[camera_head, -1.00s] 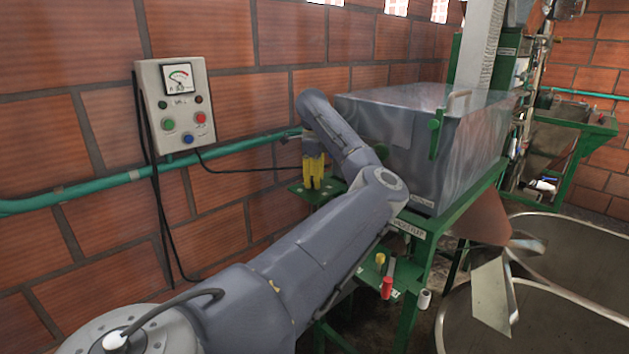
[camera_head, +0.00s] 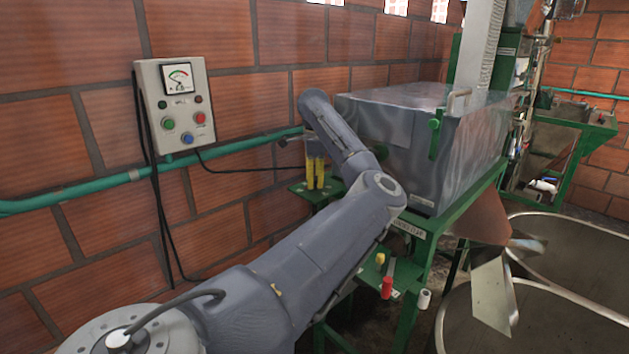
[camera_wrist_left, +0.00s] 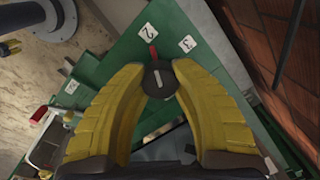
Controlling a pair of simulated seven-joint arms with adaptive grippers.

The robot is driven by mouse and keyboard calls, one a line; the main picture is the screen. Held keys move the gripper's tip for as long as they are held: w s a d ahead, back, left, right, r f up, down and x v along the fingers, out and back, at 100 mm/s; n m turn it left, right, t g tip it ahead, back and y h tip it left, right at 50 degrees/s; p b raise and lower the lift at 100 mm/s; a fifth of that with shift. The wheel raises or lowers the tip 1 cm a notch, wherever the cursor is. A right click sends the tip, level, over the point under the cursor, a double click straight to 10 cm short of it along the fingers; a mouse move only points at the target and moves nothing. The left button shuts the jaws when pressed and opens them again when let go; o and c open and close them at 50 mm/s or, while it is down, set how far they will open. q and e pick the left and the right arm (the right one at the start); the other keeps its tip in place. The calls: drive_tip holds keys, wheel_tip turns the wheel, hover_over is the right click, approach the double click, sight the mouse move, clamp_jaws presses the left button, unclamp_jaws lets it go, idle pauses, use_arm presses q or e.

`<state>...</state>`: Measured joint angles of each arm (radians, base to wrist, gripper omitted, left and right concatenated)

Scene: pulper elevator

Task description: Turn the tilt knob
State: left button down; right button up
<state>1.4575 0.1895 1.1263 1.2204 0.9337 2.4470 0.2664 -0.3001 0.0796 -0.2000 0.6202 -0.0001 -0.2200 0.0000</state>
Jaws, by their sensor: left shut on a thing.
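The tilt knob (camera_wrist_left: 159,81) is a dark round knob with a light pointer line, on a green plate (camera_wrist_left: 127,62) with white number labels. A red mark on the plate lies just beyond the knob in the left wrist view. My left gripper (camera_wrist_left: 160,84) has its yellow fingertips closed on both sides of the knob. In the head view my left gripper (camera_head: 315,172) points down at the small green plate (camera_head: 320,190) beside the grey machine. The knob is hidden there. My right gripper is in neither view.
A grey control box (camera_head: 176,103) with a meter and buttons hangs on the brick wall. A green pipe (camera_head: 120,180) runs along the wall. The grey machine housing (camera_head: 410,140) stands close beside my left arm. Large metal tanks (camera_head: 540,310) stand at the lower right.

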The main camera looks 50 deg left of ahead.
use_arm(q)
drive_tip(key=shift+s, duration=0.15)
drive_tip(key=c, duration=0.9)
unclamp_jaws()
wheel_tip(320, 180, up, 12)
drive_tip(key=shift+s+d, duration=0.2)
drive_tip(key=shift+d, duration=0.1)
drive_tip(key=shift+f, duration=0.1)
